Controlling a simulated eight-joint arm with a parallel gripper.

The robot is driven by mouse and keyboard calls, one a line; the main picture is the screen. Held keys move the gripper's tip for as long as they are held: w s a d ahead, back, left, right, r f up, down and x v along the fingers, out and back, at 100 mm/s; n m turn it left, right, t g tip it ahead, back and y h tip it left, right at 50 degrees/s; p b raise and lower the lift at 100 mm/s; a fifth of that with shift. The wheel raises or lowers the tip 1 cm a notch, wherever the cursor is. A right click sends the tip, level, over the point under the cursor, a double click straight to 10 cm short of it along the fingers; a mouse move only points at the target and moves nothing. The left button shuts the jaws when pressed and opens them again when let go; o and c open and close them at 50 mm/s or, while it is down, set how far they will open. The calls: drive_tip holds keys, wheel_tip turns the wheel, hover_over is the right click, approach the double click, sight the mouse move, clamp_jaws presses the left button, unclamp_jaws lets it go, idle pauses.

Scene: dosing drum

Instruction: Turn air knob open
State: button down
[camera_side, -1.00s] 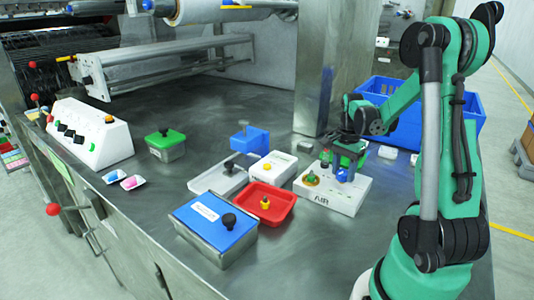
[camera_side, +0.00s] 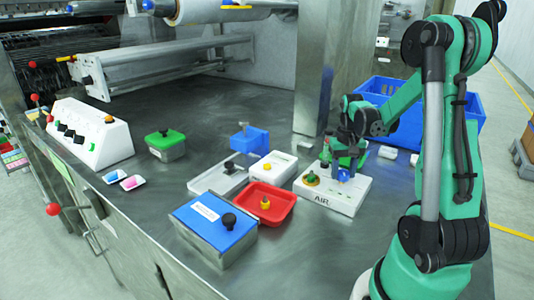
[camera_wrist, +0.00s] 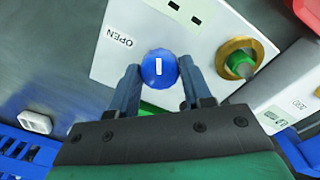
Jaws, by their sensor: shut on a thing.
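The air knob (camera_wrist: 159,68) is a blue round dial with a white mark. It sits on a white box marked AIR (camera_side: 325,198), and it also shows in the side view (camera_side: 344,174). The knob's lower edge is close to the fingers.
A green button with a brass ring (camera_wrist: 240,62) is on the same box, right of the knob in the wrist view. A red tray (camera_side: 283,211), a blue-lidded box (camera_side: 195,235) and a blue crate (camera_side: 400,95) stand around. Bare steel table lies at the back left.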

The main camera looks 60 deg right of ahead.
sight(343, 173)
drive_tip(key=n, duration=0.5)
drive_tip(key=shift+n, duration=0.3)
drive_tip(key=n, duration=0.5)
idle(0.4)
drive_tip(key=shift+c, duration=1.8)
unclamp_jaws()
drive_tip(key=shift+r, duration=0.1)
drive_tip(key=shift+a+r, duration=0.1)
drive_tip(key=shift+r, duration=2.65)
